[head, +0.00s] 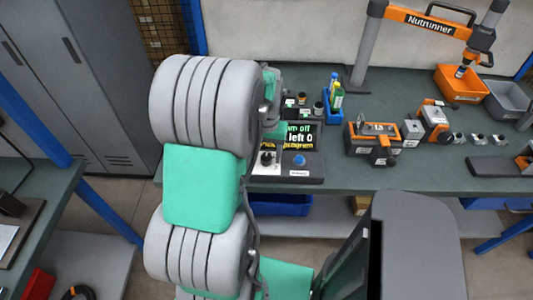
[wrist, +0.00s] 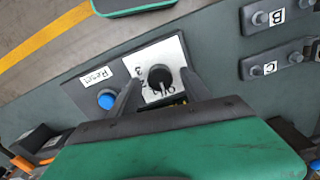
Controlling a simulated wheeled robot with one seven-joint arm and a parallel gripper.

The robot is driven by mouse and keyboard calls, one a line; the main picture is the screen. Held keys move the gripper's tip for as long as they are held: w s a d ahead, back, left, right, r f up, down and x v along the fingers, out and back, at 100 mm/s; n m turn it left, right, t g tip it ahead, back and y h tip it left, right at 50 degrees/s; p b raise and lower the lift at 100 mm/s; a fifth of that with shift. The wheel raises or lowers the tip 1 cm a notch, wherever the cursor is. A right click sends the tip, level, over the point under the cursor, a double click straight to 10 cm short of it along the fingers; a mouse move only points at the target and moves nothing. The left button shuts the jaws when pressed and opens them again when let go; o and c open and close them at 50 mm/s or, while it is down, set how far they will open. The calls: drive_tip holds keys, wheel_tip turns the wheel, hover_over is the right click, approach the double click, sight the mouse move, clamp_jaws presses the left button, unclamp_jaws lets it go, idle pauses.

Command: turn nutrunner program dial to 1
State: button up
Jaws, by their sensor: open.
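The program dial (wrist: 159,77) is a round black knob on a white label plate in the wrist view. Numbers and letters are printed around it, partly hidden by my gripper. In the head view the dial (head: 266,158) sits on the dark control box, left of a blue button. My gripper (wrist: 160,84) is open, with one dark finger on each side of the dial. I cannot tell whether the fingers touch it. The display (head: 301,136) behind the dial is partly covered by my arm; it reads "left 0" and "program" in part. The dial's pointed setting is not clear.
The blue button (wrist: 106,100) marked Reset is beside the dial. Blocks labelled B (wrist: 276,16) and C (wrist: 270,66) lie to the right. In the head view, an orange-black tool (head: 372,140) and the orange bin (head: 461,84) stand on the bench farther right.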

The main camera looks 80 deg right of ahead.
drive_tip(key=shift+f, duration=0.5)
drive_tip(key=shift+d, duration=0.1)
clamp_jaws()
